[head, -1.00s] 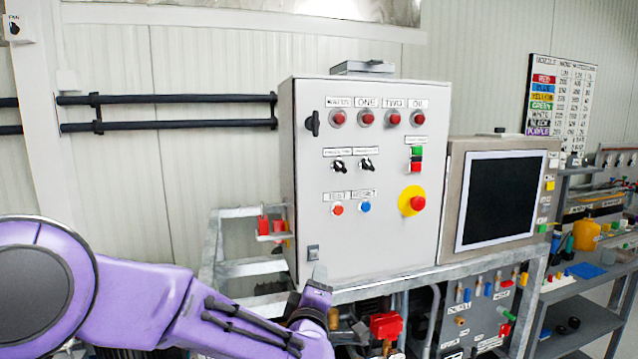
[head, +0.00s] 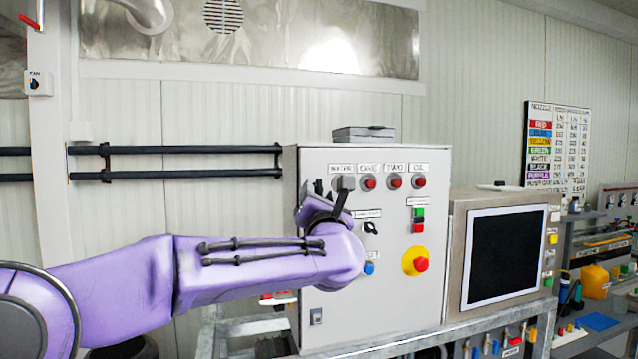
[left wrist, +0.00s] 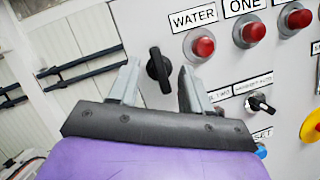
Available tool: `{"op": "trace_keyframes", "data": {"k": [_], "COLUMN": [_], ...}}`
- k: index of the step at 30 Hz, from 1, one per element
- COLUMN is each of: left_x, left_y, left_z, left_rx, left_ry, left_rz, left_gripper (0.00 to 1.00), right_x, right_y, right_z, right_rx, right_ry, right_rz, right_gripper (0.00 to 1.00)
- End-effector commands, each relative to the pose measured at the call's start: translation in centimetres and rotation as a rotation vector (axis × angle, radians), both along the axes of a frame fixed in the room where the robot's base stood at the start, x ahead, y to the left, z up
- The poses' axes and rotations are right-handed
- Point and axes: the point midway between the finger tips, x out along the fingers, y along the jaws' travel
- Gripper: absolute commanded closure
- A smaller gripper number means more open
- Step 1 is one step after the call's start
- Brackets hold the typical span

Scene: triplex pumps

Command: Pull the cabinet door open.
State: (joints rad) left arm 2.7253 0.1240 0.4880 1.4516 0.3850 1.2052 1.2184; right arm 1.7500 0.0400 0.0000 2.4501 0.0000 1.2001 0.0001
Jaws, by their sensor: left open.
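The grey control cabinet (head: 385,290) stands on a metal frame, and its front door looks shut. In the left wrist view the black door handle (left wrist: 158,70) shows on the door (left wrist: 290,95), left of the red button under the WATER label. My left gripper (head: 330,193) is in front of the door's upper left part, and hides the handle in the head view. In the left wrist view my left gripper (left wrist: 158,80) is open, with one finger on each side of the handle. I cannot tell whether they touch it. My right gripper is not in view.
A monitor box (head: 503,255) stands close to the cabinet's right side. A yellow and red emergency button (head: 416,261) and several knobs stick out from the door. A shelf with bottles (head: 595,282) is at far right. Black pipes (head: 180,162) run along the wall at left.

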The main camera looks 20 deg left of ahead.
Motion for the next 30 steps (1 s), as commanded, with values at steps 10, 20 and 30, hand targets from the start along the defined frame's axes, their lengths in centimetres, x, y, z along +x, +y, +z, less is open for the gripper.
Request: {"op": "trace_keyframes", "data": {"k": [10,20,30], "left_x": [0.55,0.51,0.44], "left_y": [0.20,0.23,-0.58], "left_z": [0.10,0.10,-0.03], "left_rx": [0.002,0.004,0.007], "left_ry": [0.001,0.001,0.005], "left_rz": [-0.001,0.004,0.054], "left_gripper": [0.58,1.00,1.00], "right_x": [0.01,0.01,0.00], "right_y": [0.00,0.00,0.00], "right_z": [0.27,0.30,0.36], "right_rx": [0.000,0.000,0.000], "right_ry": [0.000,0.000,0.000], "right_rz": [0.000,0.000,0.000], "right_gripper": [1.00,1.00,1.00]}}
